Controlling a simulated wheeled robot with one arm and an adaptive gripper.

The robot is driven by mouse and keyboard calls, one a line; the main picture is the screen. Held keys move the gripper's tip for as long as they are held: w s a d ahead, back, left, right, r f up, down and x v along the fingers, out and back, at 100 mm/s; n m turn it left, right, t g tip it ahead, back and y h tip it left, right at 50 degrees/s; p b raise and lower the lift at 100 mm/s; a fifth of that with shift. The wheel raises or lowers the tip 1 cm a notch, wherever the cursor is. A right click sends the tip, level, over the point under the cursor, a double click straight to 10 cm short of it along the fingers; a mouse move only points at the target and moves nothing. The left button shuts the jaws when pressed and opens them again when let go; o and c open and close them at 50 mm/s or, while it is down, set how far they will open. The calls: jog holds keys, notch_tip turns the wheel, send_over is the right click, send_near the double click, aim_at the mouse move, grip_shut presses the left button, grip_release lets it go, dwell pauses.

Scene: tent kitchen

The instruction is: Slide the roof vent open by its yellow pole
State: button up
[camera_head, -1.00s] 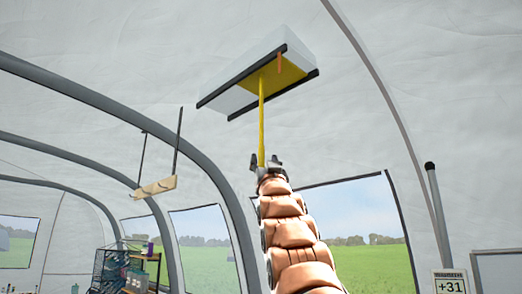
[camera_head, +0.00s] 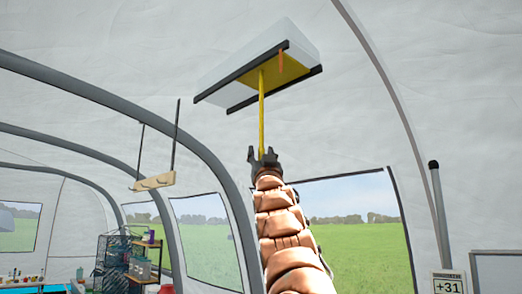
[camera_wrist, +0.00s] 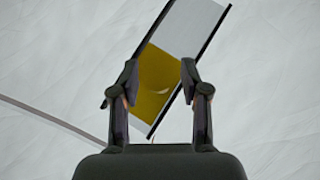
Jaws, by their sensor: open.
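The roof vent (camera_head: 225,90) is a pale box with two dark rails under the sloping roof. A yellow panel (camera_head: 285,72) fills its right part, with a small orange mark at its upper edge. The yellow pole (camera_head: 262,105) hangs down from this panel. My gripper (camera_head: 263,152) is open at the pole's lower end; the pole runs down to between its fingers in the picture. In the wrist view, my open gripper (camera_wrist: 159,82) frames the yellow panel (camera_wrist: 152,100). The pole is not clear there, and I cannot tell whether a finger touches it.
A hanging wooden rack (camera_head: 154,182) is at left, above a dark shelf unit (camera_head: 115,262). Grey tent ribs (camera_head: 215,150) arch on the left. The space around the vent looks clear.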

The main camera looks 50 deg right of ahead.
grip_shut()
dwell(0.4)
dwell(0.4)
